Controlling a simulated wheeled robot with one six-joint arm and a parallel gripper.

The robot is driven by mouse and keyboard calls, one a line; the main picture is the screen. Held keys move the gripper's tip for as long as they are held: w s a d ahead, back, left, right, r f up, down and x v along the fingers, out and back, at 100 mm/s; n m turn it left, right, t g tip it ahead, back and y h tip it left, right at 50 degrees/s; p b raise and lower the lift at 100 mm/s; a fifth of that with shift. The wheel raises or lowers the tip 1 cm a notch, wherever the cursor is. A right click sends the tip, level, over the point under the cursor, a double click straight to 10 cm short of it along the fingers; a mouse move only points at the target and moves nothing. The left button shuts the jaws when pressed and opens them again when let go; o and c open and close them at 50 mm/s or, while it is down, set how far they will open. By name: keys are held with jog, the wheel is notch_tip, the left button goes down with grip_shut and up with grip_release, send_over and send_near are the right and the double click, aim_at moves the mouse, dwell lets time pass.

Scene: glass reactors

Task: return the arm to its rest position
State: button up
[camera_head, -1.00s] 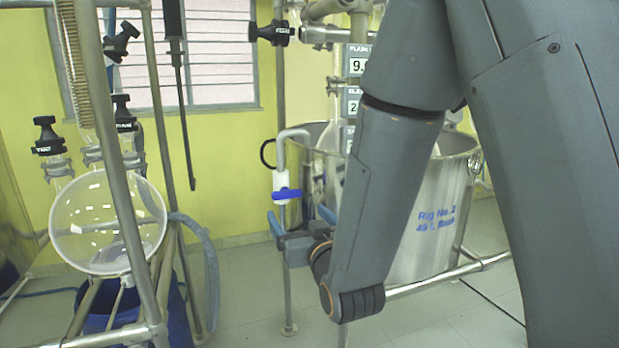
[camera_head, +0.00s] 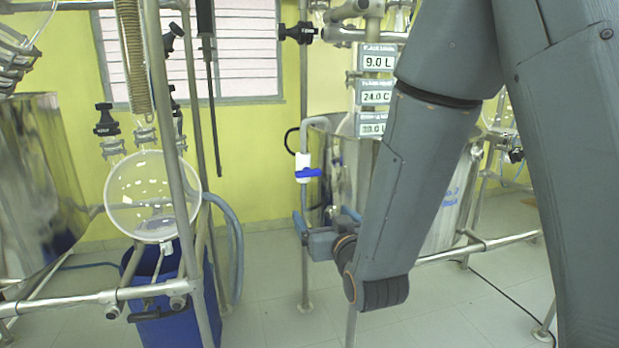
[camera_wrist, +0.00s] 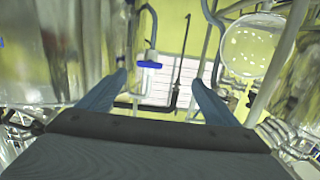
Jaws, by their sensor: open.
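My gripper (camera_head: 326,222) is at the end of my folded arm, near the middle of the head view. It is low, in front of the steel vessel (camera_head: 437,218) and below the blue-handled valve (camera_head: 308,173). In the wrist view my gripper (camera_wrist: 158,86) shows two blue-grey fingers spread apart with nothing between them. The blue valve handle (camera_wrist: 149,65) appears beyond the gap, near the left finger. I cannot tell from the head view how far the fingers are from the vessel frame.
A round glass flask (camera_head: 153,195) stands in a metal frame over a blue container (camera_head: 175,300) at left. Another steel vessel (camera_head: 40,170) is at the far left. Metal rails (camera_head: 100,297) cross low there. Open floor (camera_head: 270,300) lies between the rigs.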

jog(key=s+d+f+m+g+h, duration=0.2)
jog(key=s+d+f+g+h, duration=0.1)
jog(key=s+d+f+g, duration=0.8)
jog(key=s+d+g, duration=0.2)
jog(key=s, duration=0.4)
jog(key=s+d+f+g+h, duration=0.1)
jog(key=s+d+g, duration=0.2)
jog(key=s, duration=0.4)
jog(key=shift+d+f+m, duration=0.15)
jog(key=shift+m, duration=0.25)
